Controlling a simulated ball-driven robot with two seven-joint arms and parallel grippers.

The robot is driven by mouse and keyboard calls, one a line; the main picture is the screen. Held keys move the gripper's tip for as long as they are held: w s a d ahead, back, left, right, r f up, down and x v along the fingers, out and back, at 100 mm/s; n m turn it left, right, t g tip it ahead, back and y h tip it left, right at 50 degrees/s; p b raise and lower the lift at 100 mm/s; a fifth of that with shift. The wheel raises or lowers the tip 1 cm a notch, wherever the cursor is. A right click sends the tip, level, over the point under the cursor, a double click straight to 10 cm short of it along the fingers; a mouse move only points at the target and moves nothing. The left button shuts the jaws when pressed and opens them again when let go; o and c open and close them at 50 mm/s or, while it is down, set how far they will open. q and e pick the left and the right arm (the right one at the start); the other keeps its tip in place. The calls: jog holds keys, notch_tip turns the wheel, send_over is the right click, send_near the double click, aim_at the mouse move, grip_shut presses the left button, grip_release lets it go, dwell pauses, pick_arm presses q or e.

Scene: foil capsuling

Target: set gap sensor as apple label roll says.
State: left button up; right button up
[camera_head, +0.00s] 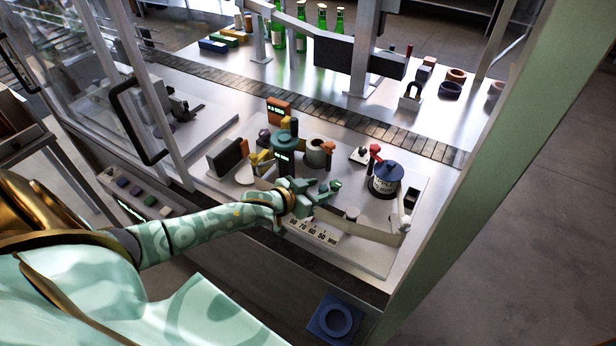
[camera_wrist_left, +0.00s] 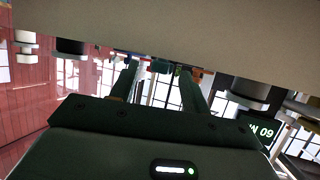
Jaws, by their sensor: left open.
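The apple label roll (camera_head: 384,187) stands at the right of the machine's white plate, with a blue cap and partly readable dark lettering. A pale label strip (camera_head: 372,234) runs from its side along the front. A white scale (camera_head: 313,232) with printed numbers lies in front of my left gripper; the numbers are too small to read surely. I cannot clearly pick out the gap sensor; my gripper may hide it. My left gripper (camera_head: 329,191) is open, above the plate behind the scale. In the wrist view its two fingers (camera_wrist_left: 160,88) stand apart with no object clearly between them.
A teal-capped unit (camera_head: 285,142) with a small display, a grey ring-topped cylinder (camera_head: 318,152) and a red-knobbed lever (camera_head: 375,150) stand behind the gripper. A conveyor (camera_head: 330,110) runs behind. A clear guard door with a black handle (camera_head: 135,120) is at left.

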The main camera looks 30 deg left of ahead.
pick_arm(q)
jog(key=p+v, duration=0.1)
jog(key=v, duration=1.5)
jog(key=shift+r+p, duration=0.15)
jog(key=shift+p, duration=0.15)
